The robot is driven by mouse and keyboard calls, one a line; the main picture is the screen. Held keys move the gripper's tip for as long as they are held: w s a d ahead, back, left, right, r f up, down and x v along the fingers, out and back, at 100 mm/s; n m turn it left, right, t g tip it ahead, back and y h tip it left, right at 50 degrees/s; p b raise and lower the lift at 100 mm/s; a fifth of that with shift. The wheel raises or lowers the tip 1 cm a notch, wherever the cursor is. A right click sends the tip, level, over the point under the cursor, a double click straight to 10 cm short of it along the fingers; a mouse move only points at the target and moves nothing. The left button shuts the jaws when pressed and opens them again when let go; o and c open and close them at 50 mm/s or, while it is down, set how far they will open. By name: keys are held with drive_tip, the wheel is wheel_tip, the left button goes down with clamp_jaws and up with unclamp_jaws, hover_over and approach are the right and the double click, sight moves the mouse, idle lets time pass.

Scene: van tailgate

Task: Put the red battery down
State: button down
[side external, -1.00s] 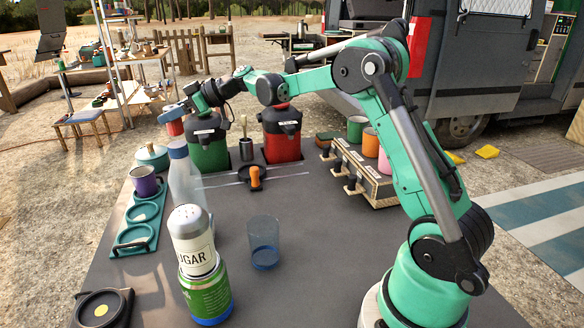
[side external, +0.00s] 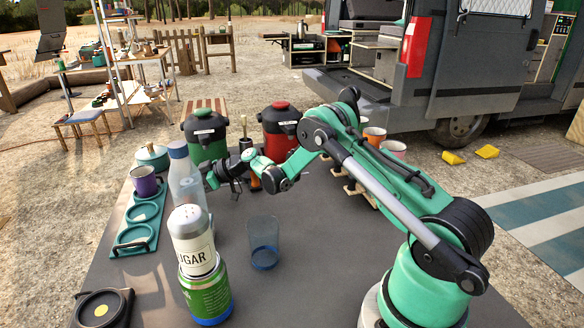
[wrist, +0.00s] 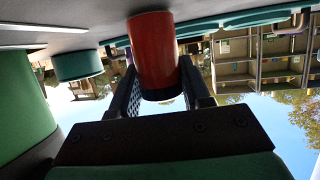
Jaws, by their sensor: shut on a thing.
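The red battery is a red cylinder (wrist: 153,45) in the wrist view, standing between the two dark fingers of my gripper (wrist: 158,82), which is shut on it. That view is upside down, with the grey table top (wrist: 60,14) along its upper edge. I cannot tell whether the battery touches the table. In the side view my gripper (side external: 210,177) is low over the far left part of the table, just behind the clear bottle (side external: 186,180). The battery is not distinguishable there.
A green canister (side external: 206,135) and a red canister (side external: 279,120) stand behind my gripper. A teal pot (side external: 152,157), a purple mug (side external: 144,181) and a teal tray (side external: 136,233) are to the left. A sugar shaker (side external: 192,239) and a glass (side external: 264,243) stand nearer. The table's front middle is clear.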

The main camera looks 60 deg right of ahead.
drive_tip(key=shift+c, duration=2)
unclamp_jaws()
drive_tip(key=shift+f, duration=0.1)
drive_tip(key=shift+s+d+r, duration=0.15)
drive_tip(key=shift+r, duration=0.1)
drive_tip(key=v, duration=1.1)
drive_tip(key=shift+s+d, duration=0.1)
drive_tip(key=shift+s, duration=0.2)
